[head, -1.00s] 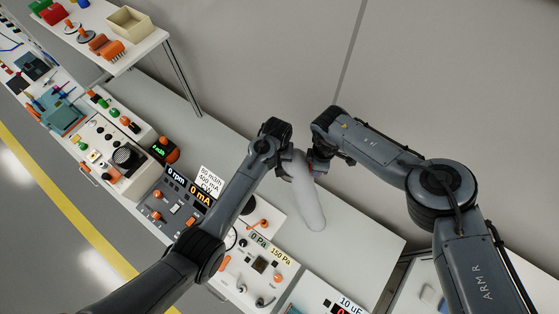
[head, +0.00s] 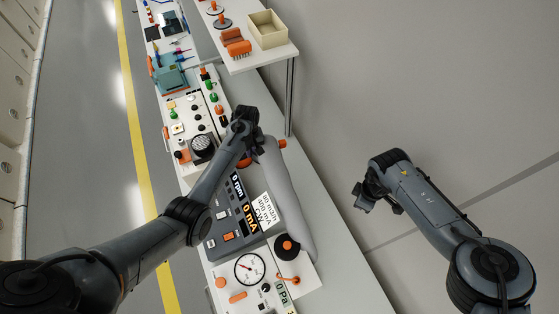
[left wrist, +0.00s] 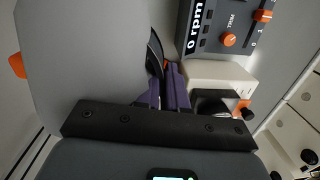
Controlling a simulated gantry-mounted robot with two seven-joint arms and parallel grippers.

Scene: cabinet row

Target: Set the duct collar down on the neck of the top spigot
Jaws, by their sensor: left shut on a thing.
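My left gripper (head: 250,148) is shut at the upper end of a long pale grey flexible duct (head: 284,200), above the cabinet row. In the left wrist view the duct end fills the left side as a large grey cylinder (left wrist: 85,50). The purple fingers (left wrist: 170,92) pinch beside its dark rim (left wrist: 154,55), which I take for the duct collar; most of it is hidden. An orange piece (head: 283,143) shows beside that end. I cannot make out the top spigot. My right gripper (head: 372,198) is apart from the duct, over the floor; its jaws are unclear.
Below the duct are an instrument panel (head: 222,238) and a black disc with an orange centre (head: 288,247). A gauge (head: 250,268) is nearer. A raised shelf (head: 262,60) with a beige bin (head: 268,29) stands beyond. The floor to the right is clear.

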